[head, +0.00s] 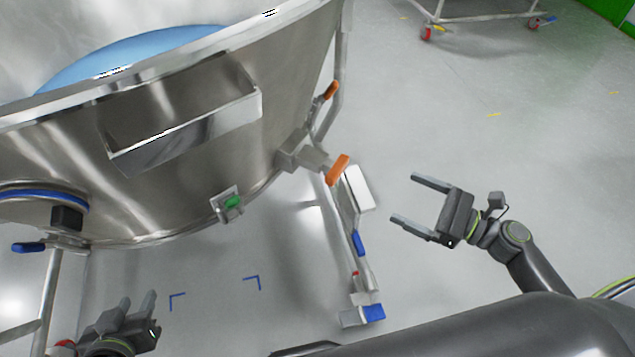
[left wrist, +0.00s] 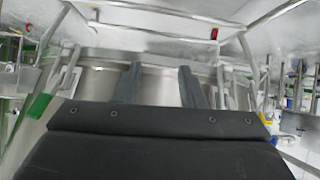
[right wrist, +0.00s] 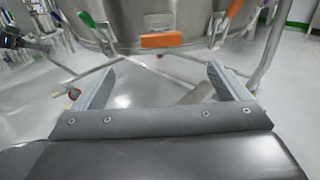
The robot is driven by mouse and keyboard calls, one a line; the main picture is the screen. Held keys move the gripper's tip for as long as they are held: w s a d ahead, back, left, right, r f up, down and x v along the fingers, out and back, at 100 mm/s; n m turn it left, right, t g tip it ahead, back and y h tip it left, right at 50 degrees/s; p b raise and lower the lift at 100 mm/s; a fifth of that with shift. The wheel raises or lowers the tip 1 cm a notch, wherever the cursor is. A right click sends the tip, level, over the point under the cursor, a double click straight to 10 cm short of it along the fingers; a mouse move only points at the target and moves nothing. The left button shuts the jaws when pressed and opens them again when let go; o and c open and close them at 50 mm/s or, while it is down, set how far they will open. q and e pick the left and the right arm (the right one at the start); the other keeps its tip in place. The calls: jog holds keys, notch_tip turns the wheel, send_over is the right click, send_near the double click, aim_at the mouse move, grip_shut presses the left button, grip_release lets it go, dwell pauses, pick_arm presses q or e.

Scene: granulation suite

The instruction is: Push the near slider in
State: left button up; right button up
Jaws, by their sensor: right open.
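The near slider appears to be the orange-ended bar (head: 337,170) sticking out of a metal block on the steel vessel's side. Its orange end also shows in the right wrist view (right wrist: 161,40), ahead of and above the fingertips. A second orange handle (head: 330,90) sits farther back on the vessel. My right gripper (head: 404,198) is open and empty, to the right of the near orange end and apart from it. My left gripper (head: 138,297) is open and empty at the lower left, below the vessel.
The large steel vessel (head: 190,190) fills the upper left, with a green latch (head: 233,202) and a blue handle (head: 28,247). A leg with blue parts (head: 374,312) stands beneath the orange bar. The floor at right is clear; a wheeled frame (head: 480,18) stands behind.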

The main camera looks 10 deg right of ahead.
send_near(342, 169)
jog(key=x, duration=0.5)
jog(key=shift+w+a+r, duration=0.1)
jog(key=shift+w+a, duration=0.05)
jog(key=shift+w, duration=0.05)
jog(key=x, duration=0.4)
pick_arm(q)
jog(key=shift+w+a+r+t+y, duration=0.15)
jog(key=shift+w+r+t, duration=0.25)
jog(key=shift+r, duration=0.3)
jog(key=shift+w+a+r+t+y, duration=0.15)
jog(key=shift+w+r+t, duration=0.15)
jog(key=shift+r+t, duration=0.35)
jog(key=shift+w+a+r+t, duration=0.15)
jog(key=shift+w+r+t, duration=0.2)
jog(key=shift+r, duration=0.45)
pick_arm(e)
jog(key=shift+x, duration=0.8)
jog(key=shift+c, duration=0.2)
